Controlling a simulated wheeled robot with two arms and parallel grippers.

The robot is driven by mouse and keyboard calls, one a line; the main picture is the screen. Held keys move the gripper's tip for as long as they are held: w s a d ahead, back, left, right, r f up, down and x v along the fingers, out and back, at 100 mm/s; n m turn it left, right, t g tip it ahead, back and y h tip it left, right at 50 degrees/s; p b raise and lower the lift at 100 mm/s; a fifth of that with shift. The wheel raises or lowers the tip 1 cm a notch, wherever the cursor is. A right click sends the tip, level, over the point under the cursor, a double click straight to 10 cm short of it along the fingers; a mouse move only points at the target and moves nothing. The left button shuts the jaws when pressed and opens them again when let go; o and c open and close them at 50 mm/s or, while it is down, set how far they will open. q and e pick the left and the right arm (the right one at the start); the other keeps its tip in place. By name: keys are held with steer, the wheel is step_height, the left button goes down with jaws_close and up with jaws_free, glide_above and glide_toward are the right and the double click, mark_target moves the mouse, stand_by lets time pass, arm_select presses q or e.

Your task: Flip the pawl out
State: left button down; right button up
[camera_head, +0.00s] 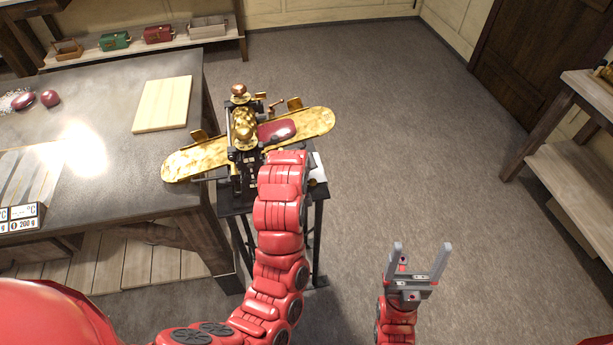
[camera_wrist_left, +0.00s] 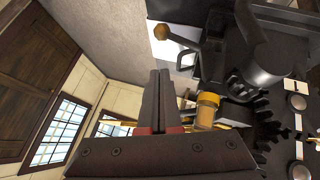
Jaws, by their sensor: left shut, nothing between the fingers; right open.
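The drop roller (camera_head: 243,128), with brass rollers and a black frame, stands on a small dark stand beside the table. My left arm reaches to its near side, and the arm hides its gripper in the head view. In the left wrist view my left gripper (camera_wrist_left: 160,73) is shut and empty, just left of the machine's dark frame. A toothed black gear (camera_wrist_left: 262,132) and a short brass cylinder (camera_wrist_left: 207,108) lie right of the fingers. A brass-knobbed lever (camera_wrist_left: 167,33) is above. I cannot tell which part is the pawl. My right gripper (camera_head: 419,248) is open and empty, over the floor.
Gold trays (camera_head: 193,161) extend from both sides of the roller, with a dark red slab (camera_head: 277,131) on the right one. The table (camera_head: 110,165) at left holds a pale board (camera_head: 163,104) and a scale (camera_head: 20,218). The floor at right is clear.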

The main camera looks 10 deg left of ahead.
arm_select(q)
steer(key=d+p+v, duration=0.1)
steer(key=v, duration=0.8)
steer(key=shift+s+a+r+p, duration=0.25)
steer(key=shift+r+p, duration=0.15)
